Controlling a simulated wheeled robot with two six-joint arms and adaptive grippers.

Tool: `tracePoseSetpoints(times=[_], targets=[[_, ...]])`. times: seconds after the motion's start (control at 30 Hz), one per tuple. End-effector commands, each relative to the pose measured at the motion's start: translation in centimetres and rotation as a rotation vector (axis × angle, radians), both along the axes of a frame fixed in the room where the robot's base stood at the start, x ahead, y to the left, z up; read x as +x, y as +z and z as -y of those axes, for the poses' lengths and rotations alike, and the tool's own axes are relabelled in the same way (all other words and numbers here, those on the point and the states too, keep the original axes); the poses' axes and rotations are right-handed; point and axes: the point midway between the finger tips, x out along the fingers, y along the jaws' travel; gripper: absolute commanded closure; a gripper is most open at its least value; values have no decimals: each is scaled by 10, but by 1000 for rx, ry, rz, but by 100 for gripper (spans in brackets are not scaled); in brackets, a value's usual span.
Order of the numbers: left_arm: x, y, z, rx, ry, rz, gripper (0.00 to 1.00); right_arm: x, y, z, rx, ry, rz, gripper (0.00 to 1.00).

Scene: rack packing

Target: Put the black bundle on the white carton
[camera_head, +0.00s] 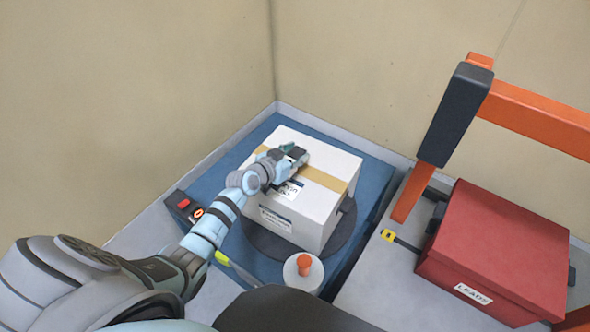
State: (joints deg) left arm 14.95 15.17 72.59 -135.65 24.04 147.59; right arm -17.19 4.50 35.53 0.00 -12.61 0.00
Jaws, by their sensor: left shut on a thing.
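The white carton (318,228) stands upright near the middle of the head view, with a tan tape strip across its top and labels on its top and side. My left gripper (292,158) is over the carton's top, near its far left part, and is shut on the black bundle (299,154). The bundle shows only as a small dark shape at the fingers, largely hidden by them. It is at or just above the carton's top; I cannot tell whether it touches. My right gripper is not in view.
The carton is on a dark round plate (262,238) on a blue surface (373,186). A white round container with an orange knob (303,270) stands in front. A red box (495,250) marked LEADS is at right, beside an orange frame (535,115). Walls close off the back.

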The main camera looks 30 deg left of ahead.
Motion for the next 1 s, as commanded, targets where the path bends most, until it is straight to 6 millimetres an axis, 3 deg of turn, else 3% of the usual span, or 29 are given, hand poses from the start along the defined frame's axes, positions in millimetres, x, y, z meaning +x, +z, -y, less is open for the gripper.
tracePoseSetpoints(times=[0.1, 0.2, 0.53, 0.57, 0.67, 1.0], targets=[[0, -28, 0, 0, 1, 2, 98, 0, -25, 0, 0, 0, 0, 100], [0, -42, 0, 0, 1, 1, 98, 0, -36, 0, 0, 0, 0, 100], [0, -39, 0, 1, 0, 1, 98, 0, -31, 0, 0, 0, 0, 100], [0, -40, 0, 0, -1, 0, 61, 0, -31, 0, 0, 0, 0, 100], [0, -39, 0, 1, -1, 0, 45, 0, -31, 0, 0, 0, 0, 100], [0, -38, 0, 1, 0, 1, 43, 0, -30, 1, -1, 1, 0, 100]])
